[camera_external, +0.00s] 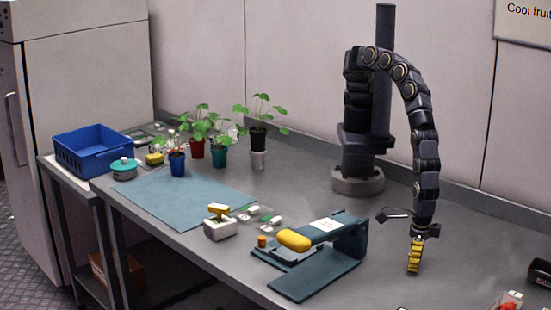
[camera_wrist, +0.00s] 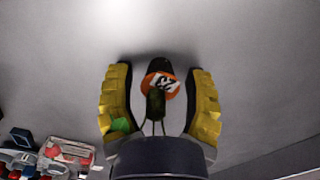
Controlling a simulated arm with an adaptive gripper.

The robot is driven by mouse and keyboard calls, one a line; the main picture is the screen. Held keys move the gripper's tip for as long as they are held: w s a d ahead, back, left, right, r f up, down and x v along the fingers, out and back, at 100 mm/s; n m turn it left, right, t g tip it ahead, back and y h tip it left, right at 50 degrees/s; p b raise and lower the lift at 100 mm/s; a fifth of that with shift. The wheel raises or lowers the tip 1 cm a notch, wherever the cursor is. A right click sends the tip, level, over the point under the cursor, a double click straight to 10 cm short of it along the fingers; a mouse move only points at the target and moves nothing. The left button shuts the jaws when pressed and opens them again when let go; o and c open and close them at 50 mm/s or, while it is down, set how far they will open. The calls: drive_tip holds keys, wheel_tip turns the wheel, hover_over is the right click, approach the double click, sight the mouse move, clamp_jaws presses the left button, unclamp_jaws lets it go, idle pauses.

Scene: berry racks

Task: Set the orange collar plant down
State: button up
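My gripper (camera_external: 414,257) points straight down at the right of the bench, and its yellow fingers are seen edge-on there. In the wrist view its two fingers (camera_wrist: 160,70) stand apart. Between them is a small dark item with an orange collar (camera_wrist: 148,79) and a black-and-white label, with thin stems toward the camera. A strip of grey shows on each side of it, so I see no finger pressing on it. A light green patch, perhaps a leaf (camera_wrist: 121,125), shows at the left finger. In the external view the collar is hidden, and whether its base touches the bench cannot be told.
A teal stand (camera_external: 315,275) with a yellow item (camera_external: 293,239) is left of my gripper. Potted plants (camera_external: 219,156), a blue mat (camera_external: 180,200) and a blue crate (camera_external: 92,150) are farther left. Dark small containers (camera_external: 541,272) lie at the right edge. Bare bench lies around my gripper.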

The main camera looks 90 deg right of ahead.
drive_tip(key=shift+r, duration=0.1)
wheel_tip(320, 180, up, 6)
drive_tip(key=shift+r, duration=0.2)
drive_tip(key=shift+o, duration=0.8)
drive_tip(key=shift+r, duration=0.6)
